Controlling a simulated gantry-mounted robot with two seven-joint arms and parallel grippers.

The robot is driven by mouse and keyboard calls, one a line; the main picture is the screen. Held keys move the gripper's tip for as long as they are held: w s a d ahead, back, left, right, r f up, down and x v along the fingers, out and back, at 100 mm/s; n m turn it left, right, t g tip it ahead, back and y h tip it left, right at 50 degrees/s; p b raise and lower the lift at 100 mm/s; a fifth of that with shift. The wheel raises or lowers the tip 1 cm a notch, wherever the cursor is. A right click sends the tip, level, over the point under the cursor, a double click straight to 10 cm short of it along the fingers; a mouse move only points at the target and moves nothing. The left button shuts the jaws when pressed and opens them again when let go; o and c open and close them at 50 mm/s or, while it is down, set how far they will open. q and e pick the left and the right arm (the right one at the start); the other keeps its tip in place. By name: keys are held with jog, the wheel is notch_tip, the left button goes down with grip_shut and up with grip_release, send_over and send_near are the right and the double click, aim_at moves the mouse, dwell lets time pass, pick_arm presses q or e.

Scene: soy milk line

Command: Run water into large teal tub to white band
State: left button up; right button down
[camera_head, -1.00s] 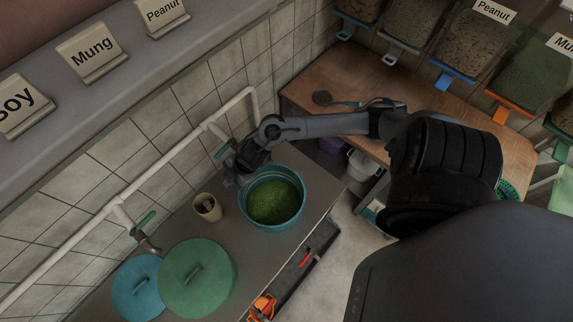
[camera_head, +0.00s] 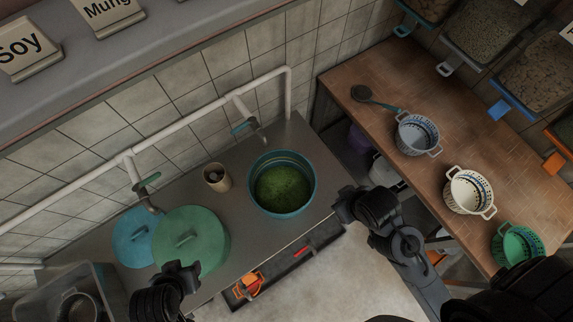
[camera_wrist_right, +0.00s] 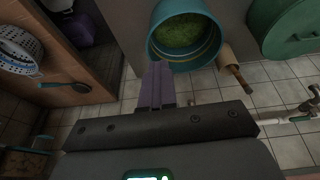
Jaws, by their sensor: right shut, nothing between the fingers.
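The large teal tub (camera_head: 288,213) stands on the metal counter with green beans (camera_head: 283,187) inside. It also shows in the right wrist view (camera_wrist_right: 207,56), beyond the fingers. A tap with a teal handle (camera_head: 242,127) is on the wall pipe just behind it.
A second tap (camera_head: 148,187) is further left. A brown cup (camera_head: 217,178), a green lid (camera_head: 190,242) and a blue lid (camera_head: 135,237) lie on the counter. Baskets, including a white one (camera_head: 468,192), and a ladle (camera_head: 364,95) are on the wooden table (camera_head: 440,175).

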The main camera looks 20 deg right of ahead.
dwell(0.3)
jog(key=w+d+n+y+p, duration=0.1)
jog(key=w+d+n, duration=0.3)
jog(key=d, duration=0.9)
jog(key=shift+w+n, duration=0.3)
jog(key=shift+w, duration=1.6)
jog(key=shift+d, duration=0.1)
jog(key=w+d+n, duration=0.2)
jog(key=w+d, duration=0.2)
jog(key=w, duration=0.2)
jog(key=w+d+n+g+y, duration=0.1)
jog(key=w+d+n, duration=0.1)
jog(key=w+d, duration=0.3)
jog(key=w, duration=0.2)
jog(key=shift+w+n+y, duration=0.3)
jog(key=shift+d, duration=0.1)
